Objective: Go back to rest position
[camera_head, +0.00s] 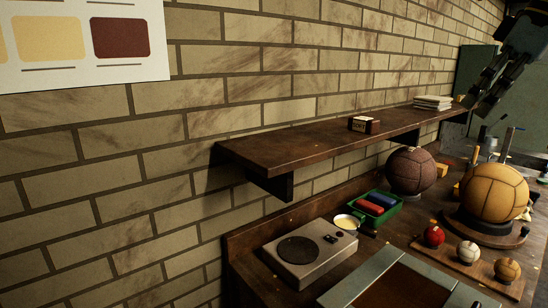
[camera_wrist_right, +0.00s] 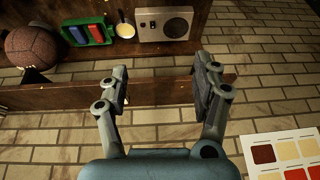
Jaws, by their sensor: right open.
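My right gripper (camera_head: 487,92) hangs at the top right of the head view, dark and partly cut off by the frame's edge. It is in front of the far end of the wall shelf and above the bench. In the right wrist view the gripper (camera_wrist_right: 158,85) has its two fingers wide apart, with nothing between them. The brown shelf edge and brick wall show behind the fingers. My left gripper is in neither view.
The wooden wall shelf (camera_head: 320,139) holds a small block (camera_head: 364,125) and a stack of pale sheets (camera_head: 433,102). Below, the bench carries a brown ball (camera_head: 410,171), a yellow ball (camera_head: 494,192), small balls, a green tray (camera_head: 393,216) and a grey radio-like box (camera_head: 310,252).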

